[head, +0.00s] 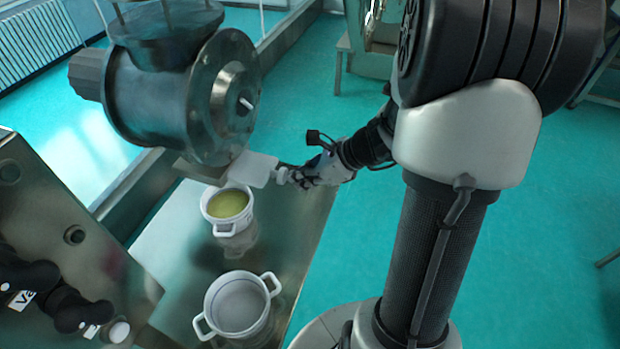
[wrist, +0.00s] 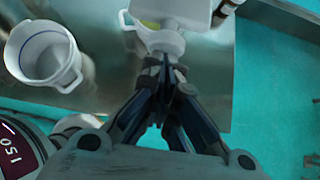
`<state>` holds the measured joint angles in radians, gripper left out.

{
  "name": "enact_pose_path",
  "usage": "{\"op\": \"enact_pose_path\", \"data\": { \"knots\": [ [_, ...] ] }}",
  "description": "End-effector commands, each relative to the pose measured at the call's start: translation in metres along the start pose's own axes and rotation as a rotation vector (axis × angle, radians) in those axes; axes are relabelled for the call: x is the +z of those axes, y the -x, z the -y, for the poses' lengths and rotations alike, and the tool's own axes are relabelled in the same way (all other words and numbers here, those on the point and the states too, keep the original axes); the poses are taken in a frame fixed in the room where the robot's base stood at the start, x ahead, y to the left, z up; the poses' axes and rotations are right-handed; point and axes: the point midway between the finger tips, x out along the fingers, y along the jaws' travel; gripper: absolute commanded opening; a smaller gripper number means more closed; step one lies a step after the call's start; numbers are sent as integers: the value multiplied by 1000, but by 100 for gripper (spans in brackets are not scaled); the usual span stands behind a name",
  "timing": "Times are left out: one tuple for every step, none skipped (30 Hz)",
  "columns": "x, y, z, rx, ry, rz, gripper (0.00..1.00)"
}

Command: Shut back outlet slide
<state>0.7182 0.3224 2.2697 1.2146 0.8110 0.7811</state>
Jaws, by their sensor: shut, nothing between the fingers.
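The back outlet slide is a white plate (head: 253,168) that sticks out to the right from under the dark metal drum (head: 190,105). It also shows at the top of the wrist view (wrist: 184,13). My gripper (head: 284,176) is at the slide's outer end, with its fingers closed together and nothing between them. In the wrist view the fingertips (wrist: 166,66) point toward the slide's near end; I cannot tell whether they touch it. A white pot (head: 228,222) with yellowish contents stands below the outlet, partly hidden by the slide in the wrist view.
A second white two-handled pot (head: 238,305), seemingly empty, stands nearer on the metal table (head: 178,252). A metal housing (head: 60,225) with round holes stands at the left. Open teal floor (head: 545,200) lies to the right, past my arm.

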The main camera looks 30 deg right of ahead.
Motion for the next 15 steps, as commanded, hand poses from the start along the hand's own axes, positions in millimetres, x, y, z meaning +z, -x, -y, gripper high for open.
{"op": "enact_pose_path", "data": {
  "knots": [
    [0,0,0,0,0,0,0],
    [0,0,0,0,0,0,0],
    [0,0,0,0,0,0,0],
    [0,0,0,0,0,0,0],
    [0,0,0,0,0,0,0],
    [0,0,0,0,0,0,0],
    [0,0,0,0,0,0,0],
    [0,0,0,1,0,0,0],
    [2,-2,0,1,1,0,0],
    [4,-4,0,2,2,0,0],
    [6,-6,-1,3,3,0,0],
    [12,-12,-1,4,5,0,0],
    [16,-16,-1,5,6,1,0],
    [21,-21,-2,5,6,0,0],
    [27,-27,-2,5,6,0,0]
  ]
}}
